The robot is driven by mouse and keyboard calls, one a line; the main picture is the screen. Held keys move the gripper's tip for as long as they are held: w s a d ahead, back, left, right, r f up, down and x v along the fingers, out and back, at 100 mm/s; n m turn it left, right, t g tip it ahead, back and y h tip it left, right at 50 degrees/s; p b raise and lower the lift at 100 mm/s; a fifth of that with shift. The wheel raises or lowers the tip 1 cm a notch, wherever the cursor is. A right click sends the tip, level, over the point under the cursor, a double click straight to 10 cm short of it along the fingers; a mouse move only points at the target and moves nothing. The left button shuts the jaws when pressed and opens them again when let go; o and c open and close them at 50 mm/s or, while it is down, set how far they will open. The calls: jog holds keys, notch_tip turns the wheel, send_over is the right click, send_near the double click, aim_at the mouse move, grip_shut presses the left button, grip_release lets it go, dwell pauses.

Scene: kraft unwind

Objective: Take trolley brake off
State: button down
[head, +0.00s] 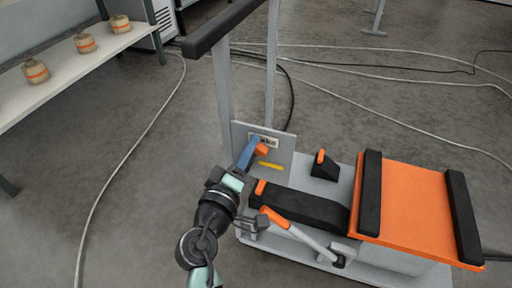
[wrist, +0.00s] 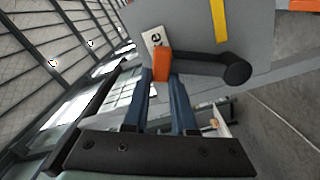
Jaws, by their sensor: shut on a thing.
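The trolley (head: 300,185) has a grey upright panel (head: 283,150) with a white label, partly readable, and a yellow mark (head: 271,166). On the panel is the brake lever, a dark arm (wrist: 205,63) on a round pivot (wrist: 236,70), with an orange end (wrist: 162,66). The orange end also shows in the head view (head: 262,150). My gripper (wrist: 161,78) has its two blue fingers on either side of the orange end and is shut on it. In the head view, my gripper (head: 254,146) reaches up to the panel and hides most of the lever arm.
The trolley carries an orange deck (head: 412,208) with black bars, and an orange-and-grey handle (head: 295,232) beside my arm. A black push bar (head: 225,25) stands above on grey posts. Cables (head: 390,107) lie on the floor. A shelf (head: 75,62) with several rolls stands at left.

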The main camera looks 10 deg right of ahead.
jog(key=shift+w+a+r+n, duration=0.25)
jog(key=shift+w+a+n, duration=0.05)
jog(key=shift+n, duration=0.3)
jog(key=c, duration=0.7)
grip_release()
jog(key=shift+f, duration=0.15)
jog(key=p+v, duration=0.2)
jog(key=v, duration=1.1)
